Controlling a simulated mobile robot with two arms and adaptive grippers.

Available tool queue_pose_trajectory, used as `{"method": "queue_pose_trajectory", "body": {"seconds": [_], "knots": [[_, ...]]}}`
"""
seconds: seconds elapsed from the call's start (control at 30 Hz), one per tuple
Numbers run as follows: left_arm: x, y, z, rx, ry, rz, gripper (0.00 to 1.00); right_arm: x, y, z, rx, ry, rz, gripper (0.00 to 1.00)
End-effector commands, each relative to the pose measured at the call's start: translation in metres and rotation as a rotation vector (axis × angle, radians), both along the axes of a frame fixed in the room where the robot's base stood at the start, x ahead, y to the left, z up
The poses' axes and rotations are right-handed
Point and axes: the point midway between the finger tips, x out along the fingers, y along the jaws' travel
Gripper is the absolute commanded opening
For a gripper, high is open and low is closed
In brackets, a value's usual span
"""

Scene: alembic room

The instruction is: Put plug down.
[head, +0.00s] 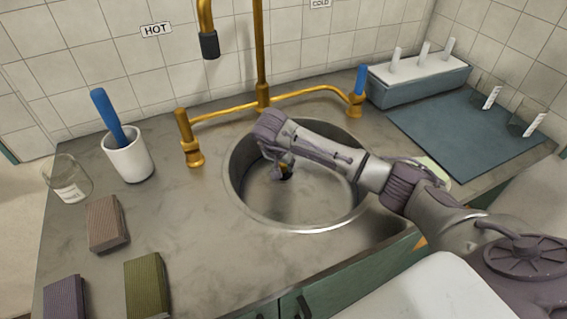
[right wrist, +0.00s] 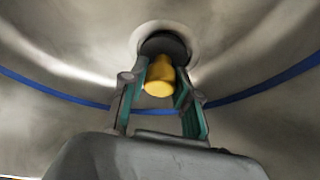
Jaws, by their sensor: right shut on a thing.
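The round steel sink (head: 237,190) is set in the grey counter, and my right arm reaches over it. My right gripper (head: 284,172) points down inside the basin. In the right wrist view, the gripper (right wrist: 160,76) is shut on the plug, whose yellow knob (right wrist: 158,82) shows between the fingers. The plug's dark round part (right wrist: 165,44) is at the pale drain ring (right wrist: 195,36) in the sink's floor. I cannot tell whether it is seated in the drain or just above it. My left gripper is not in view.
Brass taps (head: 192,150) and a spout (head: 208,42) stand behind the sink. A white cup (head: 129,160) with a blue-handled tool, a glass beaker (head: 68,180) and several sponges (head: 107,223) are at left. A blue mat (head: 455,130) and a rack (head: 420,85) are at right.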

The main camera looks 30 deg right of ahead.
Motion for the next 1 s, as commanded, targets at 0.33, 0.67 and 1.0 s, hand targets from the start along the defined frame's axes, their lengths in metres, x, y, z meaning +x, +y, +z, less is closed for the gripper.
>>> {"method": "queue_pose_trajectory", "body": {"seconds": [0.33,0.67,1.0], "knots": [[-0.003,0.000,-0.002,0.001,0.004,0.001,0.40,0.000,0.000,-0.002,0.000,0.000,0.000,0.56],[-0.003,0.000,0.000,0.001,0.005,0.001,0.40,-0.001,0.002,0.008,0.000,-0.003,0.001,0.56],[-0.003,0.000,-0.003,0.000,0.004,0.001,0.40,-0.019,0.021,0.072,-0.001,-0.005,0.002,0.56]]}}
